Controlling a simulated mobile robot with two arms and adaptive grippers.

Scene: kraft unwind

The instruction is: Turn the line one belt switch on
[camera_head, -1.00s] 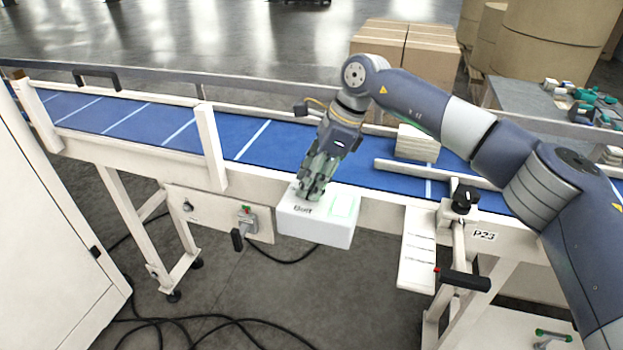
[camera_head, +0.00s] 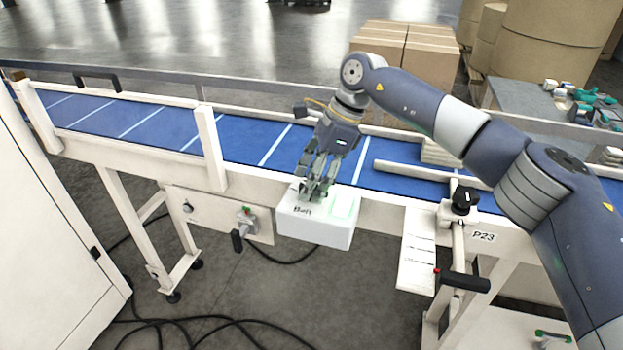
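The belt switch box (camera_head: 313,227) is a white box on the near side of the conveyor, with dark lettering that looks like "Belt". A pale green lit patch (camera_head: 344,207) shows on its top right. My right gripper (camera_head: 316,192) points down at the back left of the box top, with its fingertips at or just above the surface. The fingers hide part of the top, and I cannot tell whether they touch it or how far apart they are. My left gripper is not in view.
The blue belt (camera_head: 240,139) runs behind the box between pale rails. A control panel (camera_head: 205,212) with a dark-handled switch is left of the box. A clamp with a black knob (camera_head: 464,199) and a white plate (camera_head: 417,250) stand at right. Cartons (camera_head: 412,50) are behind.

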